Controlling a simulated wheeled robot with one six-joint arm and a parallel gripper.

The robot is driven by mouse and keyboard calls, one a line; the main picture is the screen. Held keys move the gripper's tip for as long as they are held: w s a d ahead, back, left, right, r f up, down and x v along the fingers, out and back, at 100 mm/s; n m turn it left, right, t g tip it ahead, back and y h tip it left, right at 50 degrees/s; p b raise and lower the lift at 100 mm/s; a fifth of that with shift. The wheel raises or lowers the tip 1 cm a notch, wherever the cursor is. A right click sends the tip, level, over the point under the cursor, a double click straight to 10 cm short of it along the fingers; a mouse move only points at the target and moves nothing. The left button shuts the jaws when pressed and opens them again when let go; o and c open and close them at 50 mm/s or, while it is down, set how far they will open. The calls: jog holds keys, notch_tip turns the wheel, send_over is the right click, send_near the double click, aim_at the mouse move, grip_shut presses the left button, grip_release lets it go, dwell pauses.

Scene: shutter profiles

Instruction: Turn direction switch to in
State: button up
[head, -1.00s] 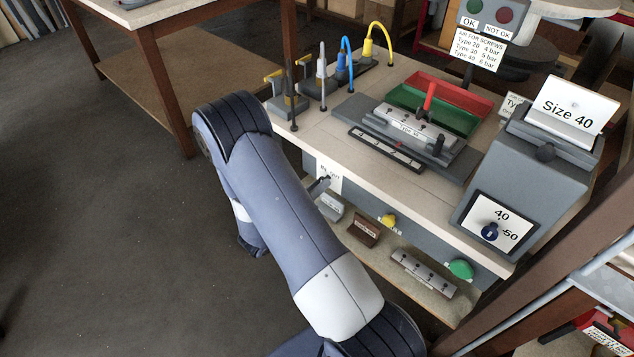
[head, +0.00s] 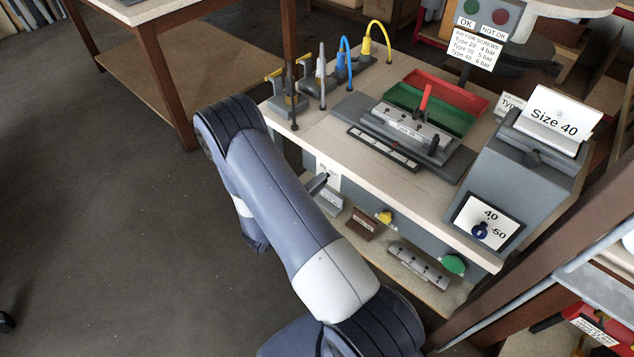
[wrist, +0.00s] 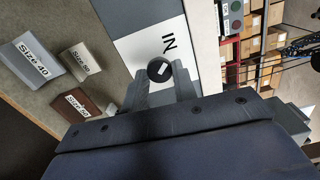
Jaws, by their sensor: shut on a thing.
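The direction switch (wrist: 160,70) is a round black knob with a small white mark, on a white plate (wrist: 140,47) lettered IN. In the wrist view my gripper (wrist: 162,84) has one finger on each side of the knob and is shut on it. The mark sits slanted, and I cannot tell for sure which setting it points to. In the head view the plate (head: 328,173) is on the bench front, with my gripper (head: 317,184) against it. The knob is hidden there by my gripper, and the plate's lettering is too small to read.
Size blocks (wrist: 32,58) lie on the shelf below the bench top. A yellow knob (head: 384,216) and a green button (head: 454,264) are on the bench front, right of the plate. A grey box with a dial (head: 487,224) stands at the right.

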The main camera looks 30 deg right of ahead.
jog(key=shift+n, duration=0.4)
jog(key=o, duration=1)
jog(key=shift+a, duration=0.15)
jog(key=v, duration=1)
jog(key=shift+s+a+b, duration=0.15)
jog(key=shift+a+b, duration=0.15)
jog(key=shift+b, duration=0.05)
jog(key=shift+d, duration=0.1)
jog(key=x, duration=1)
jog(key=shift+w+d+p, duration=0.2)
jog(key=shift+d+p, duration=0.15)
jog(key=shift+p, duration=0.05)
